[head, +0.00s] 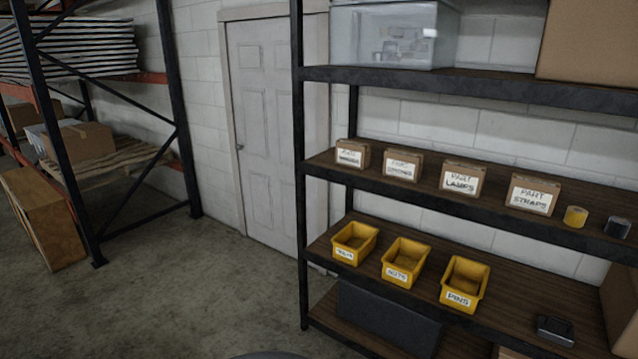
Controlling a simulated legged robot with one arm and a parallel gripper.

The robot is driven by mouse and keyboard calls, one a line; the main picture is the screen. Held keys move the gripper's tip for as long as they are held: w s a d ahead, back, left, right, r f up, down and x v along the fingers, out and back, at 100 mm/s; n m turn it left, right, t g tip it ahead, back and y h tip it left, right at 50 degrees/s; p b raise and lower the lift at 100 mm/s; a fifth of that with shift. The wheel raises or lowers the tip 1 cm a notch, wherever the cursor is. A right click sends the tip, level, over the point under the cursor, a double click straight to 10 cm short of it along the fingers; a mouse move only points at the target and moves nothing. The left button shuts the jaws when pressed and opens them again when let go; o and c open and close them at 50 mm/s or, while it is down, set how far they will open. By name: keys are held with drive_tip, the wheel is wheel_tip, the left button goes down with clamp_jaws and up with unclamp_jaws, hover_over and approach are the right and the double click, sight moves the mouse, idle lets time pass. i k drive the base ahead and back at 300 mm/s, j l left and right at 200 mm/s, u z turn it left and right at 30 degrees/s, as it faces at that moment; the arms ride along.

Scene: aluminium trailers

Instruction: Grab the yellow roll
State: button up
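The yellow roll (575,216) stands on the middle shelf (440,196) of the rack at the right of the head view. A dark roll (618,228) stands just to its right. A cardboard box labelled "PART STRAPS" (532,195) stands to its left with a small space between. My gripper is not in view.
Other small labelled boxes (403,165) line the same shelf. Yellow bins (406,262) and a dark flat object (555,331) sit on the shelf below. The rack's dark post (300,180) stands left. Open concrete floor (200,290) lies left of the rack.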

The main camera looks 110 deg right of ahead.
sight(576, 217)
drive_tip(key=z, duration=5.15)
drive_tip(key=i+j, duration=0.1)
drive_tip(key=i, duration=0.7)
drive_tip(key=i+j+z, duration=0.15)
drive_tip(key=i, duration=0.7)
